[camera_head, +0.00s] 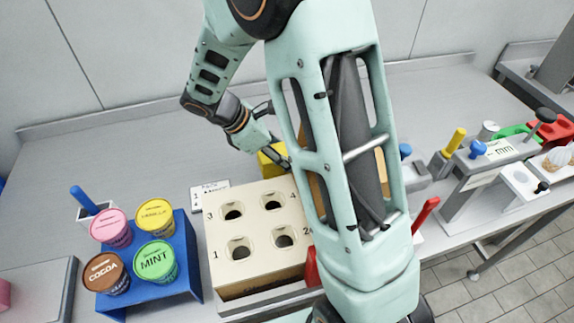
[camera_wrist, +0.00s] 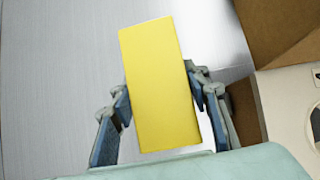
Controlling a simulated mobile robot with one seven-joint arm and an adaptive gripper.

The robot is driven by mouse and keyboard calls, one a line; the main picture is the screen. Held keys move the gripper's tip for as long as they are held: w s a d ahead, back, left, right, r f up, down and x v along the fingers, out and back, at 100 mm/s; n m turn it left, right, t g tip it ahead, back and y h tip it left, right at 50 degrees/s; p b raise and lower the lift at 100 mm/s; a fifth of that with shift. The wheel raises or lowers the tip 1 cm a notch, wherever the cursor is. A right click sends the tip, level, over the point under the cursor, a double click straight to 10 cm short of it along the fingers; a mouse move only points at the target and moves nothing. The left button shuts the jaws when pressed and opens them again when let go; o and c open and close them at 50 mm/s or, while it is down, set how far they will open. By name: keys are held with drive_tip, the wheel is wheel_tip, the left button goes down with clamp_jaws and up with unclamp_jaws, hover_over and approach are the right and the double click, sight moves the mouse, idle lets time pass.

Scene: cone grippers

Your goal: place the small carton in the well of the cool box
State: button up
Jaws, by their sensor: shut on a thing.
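The small yellow carton (camera_wrist: 160,88) is between the two blue-grey fingers of my gripper (camera_wrist: 165,100) in the wrist view, with a finger against each long side. In the camera_head view the carton (camera_head: 270,160) shows partly behind my gripper (camera_head: 277,150), near the back edge of a beige box with holes. I cannot tell whether the carton touches the counter. A brown open box (camera_wrist: 275,30) shows at the upper right of the wrist view; in the camera_head view my arm hides most of it. I cannot tell for sure which thing is the cool box.
The beige box (camera_head: 224,262) has several numbered holes. Left of it, a blue rack (camera_head: 188,232) holds labelled tubs. Bottles and a metal stand (camera_head: 478,165) are on the right. The back-left counter is clear.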

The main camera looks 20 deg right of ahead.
drive_tip(key=shift+f, duration=1.85)
drive_tip(key=shift+f, duration=0.1)
drive_tip(key=shift+f+b, duration=0.15)
drive_tip(key=shift+b, duration=0.15)
drive_tip(key=o, duration=1.3)
